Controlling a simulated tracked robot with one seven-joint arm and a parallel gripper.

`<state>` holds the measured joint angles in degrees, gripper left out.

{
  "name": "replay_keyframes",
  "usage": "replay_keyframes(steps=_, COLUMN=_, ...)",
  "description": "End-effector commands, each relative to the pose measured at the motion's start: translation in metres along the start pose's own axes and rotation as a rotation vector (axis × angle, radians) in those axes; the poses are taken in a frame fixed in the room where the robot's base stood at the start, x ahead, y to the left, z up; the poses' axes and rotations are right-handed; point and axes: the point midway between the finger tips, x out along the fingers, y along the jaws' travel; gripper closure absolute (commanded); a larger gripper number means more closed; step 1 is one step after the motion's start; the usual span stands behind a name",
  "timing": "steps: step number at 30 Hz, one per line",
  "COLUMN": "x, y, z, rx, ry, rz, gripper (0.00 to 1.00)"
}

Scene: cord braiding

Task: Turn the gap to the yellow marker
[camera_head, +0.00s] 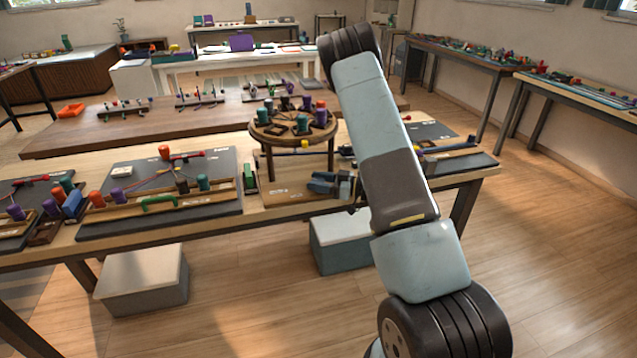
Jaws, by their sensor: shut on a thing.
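The round wooden braiding disc (292,131) stands on a legged stand on the near workbench. Green, purple and red bobbins (302,124) stand around its top. A small yellow marker (305,144) shows at its front, below the rim. I cannot pick out the gap among the bobbins and dark slots. My arm crosses the right of the view and hides what is behind it. My gripper (311,186) shows as a dark and blue-grey shape low in front of the stand's right leg, left of my arm. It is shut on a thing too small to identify.
Left of the disc, a dark board (160,180) carries bobbins, cords and a green handle. A wooden piece with a label (286,193) lies below the disc. Another dark board (462,163) lies right of my arm. Grey boxes (142,278) stand under the bench. The right floor is clear.

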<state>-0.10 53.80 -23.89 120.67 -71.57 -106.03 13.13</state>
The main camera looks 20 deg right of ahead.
Motion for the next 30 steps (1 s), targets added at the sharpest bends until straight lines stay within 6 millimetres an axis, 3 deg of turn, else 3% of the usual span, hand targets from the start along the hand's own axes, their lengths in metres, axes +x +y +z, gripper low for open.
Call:
replay_keyframes(steps=19, x=0.0009, y=0.0018, z=-0.001, rx=-0.004, ry=0.001, rz=-0.051, gripper=0.8)
replay_keyframes(steps=20, x=0.0009, y=0.0018, z=-0.001, rx=-0.004, ry=0.001, rz=-0.051, gripper=0.49)
replay_keyframes(steps=26, x=0.0006, y=0.0011, z=-0.0005, rx=-0.002, ry=0.001, rz=-0.051, gripper=0.3)
replay_keyframes(steps=30, x=0.0004, y=0.0007, z=-0.0002, rx=-0.001, ry=0.0, rz=-0.051, gripper=0.29)
